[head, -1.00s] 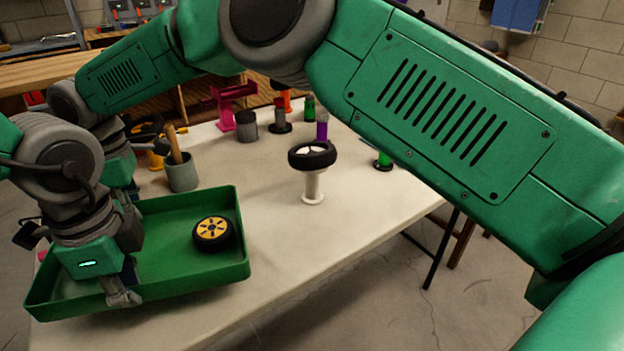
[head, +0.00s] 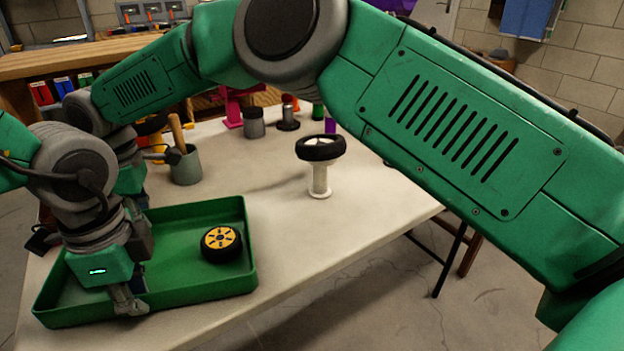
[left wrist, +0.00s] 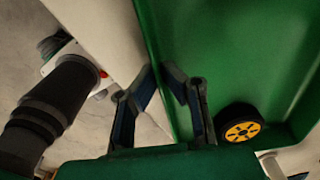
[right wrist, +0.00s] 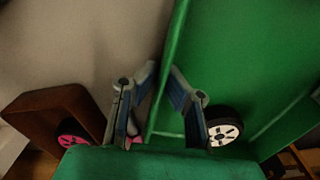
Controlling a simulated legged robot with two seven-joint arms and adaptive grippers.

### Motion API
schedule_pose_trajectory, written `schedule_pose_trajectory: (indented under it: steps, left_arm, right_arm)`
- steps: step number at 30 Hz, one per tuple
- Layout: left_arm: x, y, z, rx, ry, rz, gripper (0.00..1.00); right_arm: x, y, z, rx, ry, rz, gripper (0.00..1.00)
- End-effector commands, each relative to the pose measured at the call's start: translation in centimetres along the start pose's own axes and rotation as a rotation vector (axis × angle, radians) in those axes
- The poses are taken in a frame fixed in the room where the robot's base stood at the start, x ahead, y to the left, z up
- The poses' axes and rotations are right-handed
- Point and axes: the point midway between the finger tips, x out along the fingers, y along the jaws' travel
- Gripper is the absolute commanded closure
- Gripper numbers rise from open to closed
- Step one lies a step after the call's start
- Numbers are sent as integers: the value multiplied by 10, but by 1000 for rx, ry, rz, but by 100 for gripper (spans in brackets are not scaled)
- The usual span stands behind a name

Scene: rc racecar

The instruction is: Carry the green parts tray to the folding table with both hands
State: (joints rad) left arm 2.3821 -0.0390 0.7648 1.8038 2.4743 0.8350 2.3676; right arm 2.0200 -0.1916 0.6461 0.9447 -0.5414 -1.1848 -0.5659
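The green parts tray (head: 205,287) is at the near left of the pale folding table (head: 290,240); whether it rests on it or hangs just above I cannot tell. A black wheel with a yellow hub (head: 221,244) lies in it. My left gripper (head: 130,305) is shut on the tray's near wall, its fingers (left wrist: 161,78) on either side of the rim. My right gripper is mostly hidden behind my left arm in the head view. In the right wrist view its fingers (right wrist: 164,73) are closed around another tray wall. A white-hubbed wheel (right wrist: 224,125) shows beside the right finger.
A white stand (head: 319,180) bearing a black tyre (head: 320,148) is right of the tray. A grey cup (head: 187,165) with a wooden handle stands behind it. A pink stand (head: 232,108) and small pots stand farther back. The table's right half is mostly clear.

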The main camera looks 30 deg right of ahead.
Motion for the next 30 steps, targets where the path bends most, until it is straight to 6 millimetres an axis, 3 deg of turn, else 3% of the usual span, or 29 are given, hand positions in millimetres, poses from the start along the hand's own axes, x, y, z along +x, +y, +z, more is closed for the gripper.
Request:
schedule_pose_trajectory:
  steps: [2,3,4,16,30]
  left_arm:
    - [9,4,-2,3,-1,10,100]
    - [6,4,-2,4,-1,10,82]
    - [6,4,-2,4,-1,10,74]
    - [-2,0,0,0,1,0,74]
    - [-91,-1,-3,2,0,2,74]
  right_arm:
    - [5,5,2,5,6,11,100]
    - [3,5,2,5,5,10,82]
    - [2,5,2,5,5,10,74]
    - [3,1,0,1,1,3,74]
    - [4,1,0,1,0,1,74]
